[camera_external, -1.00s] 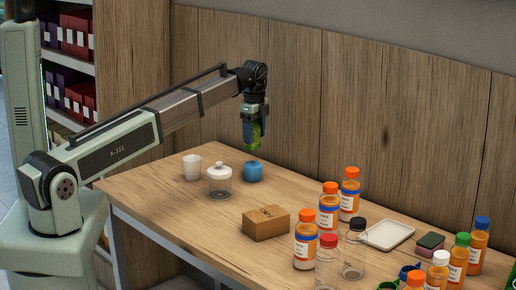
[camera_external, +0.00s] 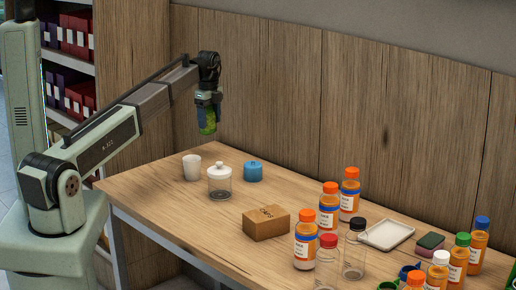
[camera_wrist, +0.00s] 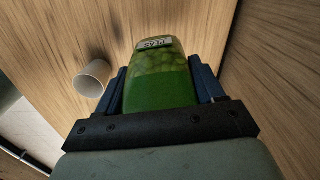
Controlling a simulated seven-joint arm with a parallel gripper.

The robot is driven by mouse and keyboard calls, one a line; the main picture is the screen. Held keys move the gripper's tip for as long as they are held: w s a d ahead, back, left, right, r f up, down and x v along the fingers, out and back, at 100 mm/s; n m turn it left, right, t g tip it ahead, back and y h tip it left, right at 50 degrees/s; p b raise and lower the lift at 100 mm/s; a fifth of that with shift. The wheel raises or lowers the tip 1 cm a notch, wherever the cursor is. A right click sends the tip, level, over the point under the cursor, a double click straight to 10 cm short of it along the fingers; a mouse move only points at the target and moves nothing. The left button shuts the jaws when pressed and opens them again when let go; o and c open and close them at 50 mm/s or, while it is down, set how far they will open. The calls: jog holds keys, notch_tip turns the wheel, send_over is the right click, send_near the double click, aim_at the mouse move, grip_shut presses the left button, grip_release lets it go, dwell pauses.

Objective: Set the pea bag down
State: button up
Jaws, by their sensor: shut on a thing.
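The pea bag (camera_external: 207,122) is green, with a light label at one end that shows in the wrist view (camera_wrist: 158,75). My gripper (camera_external: 207,103) is shut on it and holds it in the air above the far left part of the wooden table (camera_external: 160,200). In the wrist view the bag sits between the two dark fingers of my gripper (camera_wrist: 160,88). The bag is apart from the tabletop.
A cardboard box (camera_external: 266,224), several bottles and a white tray (camera_external: 387,235) are further right. The table's left end is bare.

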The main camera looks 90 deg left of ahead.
jog(key=shift+m, duration=0.9)
jog(key=shift+f, duration=5)
jog(key=shift+f, duration=0.15)
jog(key=o, duration=1)
jog(key=shift+o, duration=0.2)
notch_tip(320, 180, up, 12)
jog(key=shift+r, duration=0.2)
